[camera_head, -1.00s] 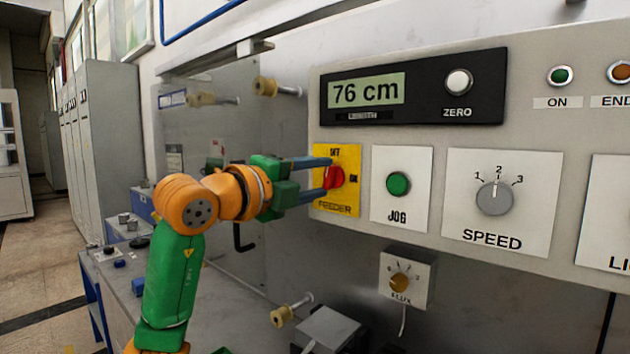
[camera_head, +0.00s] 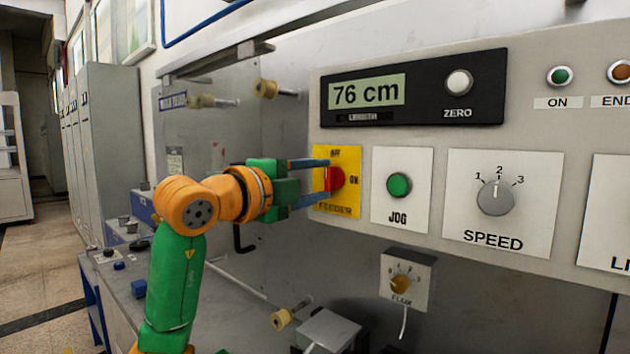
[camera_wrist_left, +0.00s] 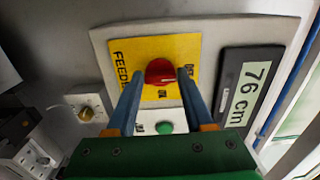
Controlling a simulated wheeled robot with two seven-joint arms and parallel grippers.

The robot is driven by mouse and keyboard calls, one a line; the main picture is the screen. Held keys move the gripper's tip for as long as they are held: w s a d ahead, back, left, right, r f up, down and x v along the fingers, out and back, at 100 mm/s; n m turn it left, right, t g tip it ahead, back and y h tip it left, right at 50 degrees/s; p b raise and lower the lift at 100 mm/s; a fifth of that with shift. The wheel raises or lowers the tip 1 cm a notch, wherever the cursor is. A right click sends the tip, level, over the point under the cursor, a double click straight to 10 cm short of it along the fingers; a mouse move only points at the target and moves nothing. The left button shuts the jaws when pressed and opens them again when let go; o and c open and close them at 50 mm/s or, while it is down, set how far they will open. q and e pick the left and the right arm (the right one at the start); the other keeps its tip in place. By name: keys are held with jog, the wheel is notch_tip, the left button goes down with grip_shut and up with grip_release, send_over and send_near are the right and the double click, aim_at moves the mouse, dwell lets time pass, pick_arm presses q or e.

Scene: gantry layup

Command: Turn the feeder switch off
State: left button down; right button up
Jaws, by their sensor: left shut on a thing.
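The feeder switch is a red knob (camera_head: 336,179) on a yellow plate (camera_head: 347,207) marked OFF at the top, ON at the right and FEEDER below. My left gripper (camera_head: 327,178) reaches it from the left, with one blue finger above the knob and one below. It is shut on the knob. In the left wrist view the red knob (camera_wrist_left: 160,72) sits between the two fingertips (camera_wrist_left: 160,76). The fingers partly hide the plate, and the knob's exact pointing is hard to tell. My right gripper is not in view.
Right of the plate are the green JOG button (camera_head: 398,185) and the SPEED dial (camera_head: 496,197). Above is the display (camera_head: 367,92) reading 76 cm, with the ZERO button (camera_head: 459,82). The FLUX dial box (camera_head: 407,280) hangs below. Spool pegs (camera_head: 268,89) stick out behind my arm.

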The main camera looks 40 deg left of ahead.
pick_arm(q)
jog(key=shift+c, duration=2.3)
grip_release()
jog(key=shift+r, duration=0.1)
jog(key=shift+o, duration=0.9)
jog(key=shift+w, duration=0.15)
jog(key=s+b, duration=0.2)
jog(key=s, duration=0.5)
jog(key=shift+a, duration=0.25)
